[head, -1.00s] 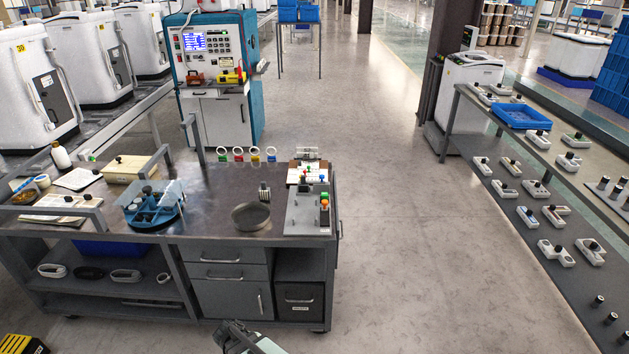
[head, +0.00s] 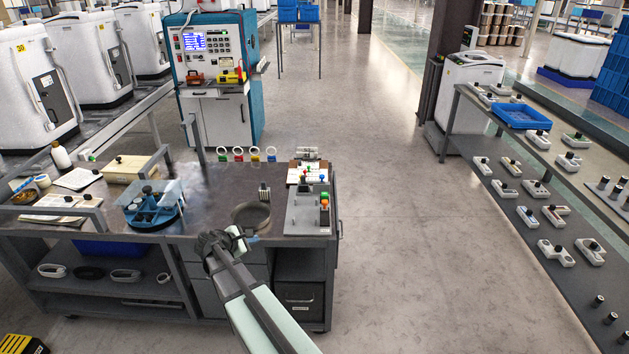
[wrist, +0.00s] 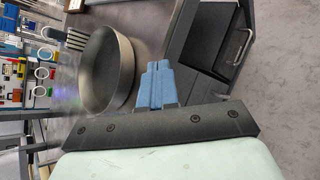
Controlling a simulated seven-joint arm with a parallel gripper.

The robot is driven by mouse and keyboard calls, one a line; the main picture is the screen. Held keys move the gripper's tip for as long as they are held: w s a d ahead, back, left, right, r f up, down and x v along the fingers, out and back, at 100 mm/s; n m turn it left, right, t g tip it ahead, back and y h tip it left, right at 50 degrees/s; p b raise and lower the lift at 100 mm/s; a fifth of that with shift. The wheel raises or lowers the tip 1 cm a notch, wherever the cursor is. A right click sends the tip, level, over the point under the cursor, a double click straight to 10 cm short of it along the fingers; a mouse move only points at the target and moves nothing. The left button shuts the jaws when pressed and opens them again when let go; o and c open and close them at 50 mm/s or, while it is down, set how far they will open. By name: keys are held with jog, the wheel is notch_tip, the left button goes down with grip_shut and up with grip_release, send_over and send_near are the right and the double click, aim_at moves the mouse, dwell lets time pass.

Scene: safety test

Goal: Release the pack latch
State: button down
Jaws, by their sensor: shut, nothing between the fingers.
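My gripper (head: 252,238) is at the front edge of the workbench (head: 215,185), just in front of the round grey dish (head: 250,215). Its blue fingers (wrist: 157,85) are together and empty in the wrist view. The dish (wrist: 107,72) lies beside the fingertips there, apart from them as far as I can tell. No part is clearly recognisable as the pack latch. A grey panel (head: 305,215) with red, green and orange knobs stands on the bench right of my gripper. A red unit (head: 195,78) and a yellow unit (head: 231,77) sit on the teal test cabinet's ledge.
A blue round holder (head: 152,208) with dark-capped containers stands left on the bench. Several coloured rings (head: 237,154) stand along its back edge. Dark drawers (head: 300,292) are below the bench top. A shelf of small devices (head: 535,190) is at the right; the floor between is clear.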

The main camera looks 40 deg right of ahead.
jog(key=shift+n+h, duration=0.4)
jog(key=shift+h, duration=0.1)
jog(key=w+d+r, duration=0.2)
jog(key=d+r, duration=0.1)
jog(key=shift+w+d+r, duration=0.2)
jog(key=shift+w+d, duration=0.05)
jog(key=w+d+r+n+g+h, duration=0.1)
jog(key=d+r+n+h, duration=0.1)
jog(key=d, duration=0.6)
jog(key=d+r+n+g+h, duration=0.1)
jog(key=d+r, duration=0.3)
jog(key=d, duration=0.4)
jog(key=shift+w+d+r+n+g+h, duration=0.15)
jog(key=shift+w+d+n+g+h, duration=0.2)
jog(key=shift+n+h, duration=0.2)
jog(key=d, duration=0.4)
jog(key=d+f, duration=0.1)
jog(key=d, duration=0.4)
jog(key=d+f, duration=0.1)
jog(key=d, duration=0.3)
jog(key=shift+d+f, duration=0.2)
jog(key=shift+d, duration=0.15)
